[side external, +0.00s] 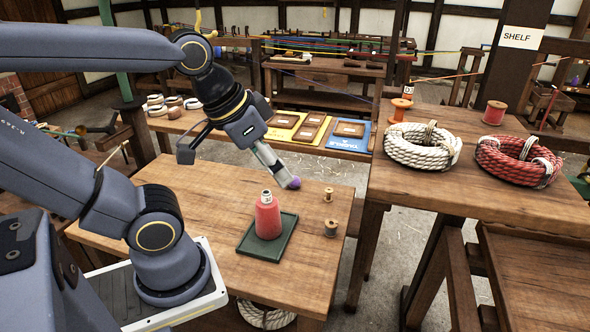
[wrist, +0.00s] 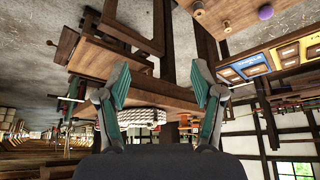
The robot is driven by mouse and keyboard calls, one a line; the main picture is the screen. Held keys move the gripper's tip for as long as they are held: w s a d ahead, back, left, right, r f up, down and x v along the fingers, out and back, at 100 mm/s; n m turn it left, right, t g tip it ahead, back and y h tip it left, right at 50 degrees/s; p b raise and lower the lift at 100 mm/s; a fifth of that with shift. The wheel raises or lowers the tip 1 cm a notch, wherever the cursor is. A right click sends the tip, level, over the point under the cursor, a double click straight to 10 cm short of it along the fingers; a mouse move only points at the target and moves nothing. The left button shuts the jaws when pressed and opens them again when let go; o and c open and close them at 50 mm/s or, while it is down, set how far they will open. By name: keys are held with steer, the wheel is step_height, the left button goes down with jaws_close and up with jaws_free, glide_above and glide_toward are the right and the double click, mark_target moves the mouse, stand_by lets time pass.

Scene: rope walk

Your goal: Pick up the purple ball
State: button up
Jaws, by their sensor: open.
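The small purple ball (side external: 294,183) shows just past my fingertips in the side view, partly behind them. In the wrist view the purple ball (wrist: 265,12) rests on the wooden table near its edge, at the upper right and clear of my fingers. My gripper (side external: 283,174) is above the table, tilted down to the right. In the wrist view my gripper (wrist: 160,82) has its two fingers wide apart with nothing between them.
A red bottle (side external: 268,215) stands on a green tray (side external: 250,242) near the ball. Two small spools (side external: 328,195) (side external: 331,228) stand to the right. A higher table (side external: 470,180) at right bears white rope (side external: 422,147) and red rope (side external: 518,160). The table's left part is mostly clear.

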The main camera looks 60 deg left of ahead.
steer(key=shift+o, duration=0.2)
steer(key=shift+o, duration=1.2)
